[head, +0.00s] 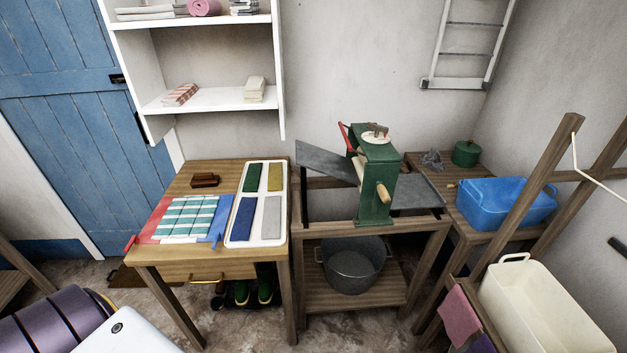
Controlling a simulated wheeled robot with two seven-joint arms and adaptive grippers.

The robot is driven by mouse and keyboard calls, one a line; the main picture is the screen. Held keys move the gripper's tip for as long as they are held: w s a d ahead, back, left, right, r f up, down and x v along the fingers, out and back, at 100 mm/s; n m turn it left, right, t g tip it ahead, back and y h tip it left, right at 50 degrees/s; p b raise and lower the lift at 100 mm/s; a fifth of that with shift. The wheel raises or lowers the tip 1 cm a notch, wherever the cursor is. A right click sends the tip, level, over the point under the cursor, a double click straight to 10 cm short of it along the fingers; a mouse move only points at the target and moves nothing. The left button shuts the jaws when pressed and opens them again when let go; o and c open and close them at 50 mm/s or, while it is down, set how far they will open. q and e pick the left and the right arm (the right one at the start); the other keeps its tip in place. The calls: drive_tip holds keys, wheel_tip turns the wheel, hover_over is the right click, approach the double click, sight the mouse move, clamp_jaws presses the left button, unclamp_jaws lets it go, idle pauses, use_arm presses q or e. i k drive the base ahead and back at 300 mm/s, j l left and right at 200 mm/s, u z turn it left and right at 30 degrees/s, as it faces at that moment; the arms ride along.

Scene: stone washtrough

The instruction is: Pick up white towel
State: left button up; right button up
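No single towel stands out as plainly white. A cream-white folded cloth (254,89) lies on the lower white shelf, right of a red-and-white striped folded cloth (180,95). Whitish folded cloths (148,13) lie on the upper shelf at the left. On the wooden table, a teal-and-white striped cloth (188,218) lies between a red part and a blue part. A light grey rectangle (271,217) lies in the front right compartment of a white tray (257,242). Neither gripper is visible.
A green hand-cranked machine (377,185) stands beside the table, with a metal tub (352,265) below. A blue basin (505,203) and a cream tub (540,310) are at the right. A brown block (204,180) sits at the table's back.

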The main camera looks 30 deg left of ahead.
sight(272, 221)
drive_tip(key=u, duration=1.3)
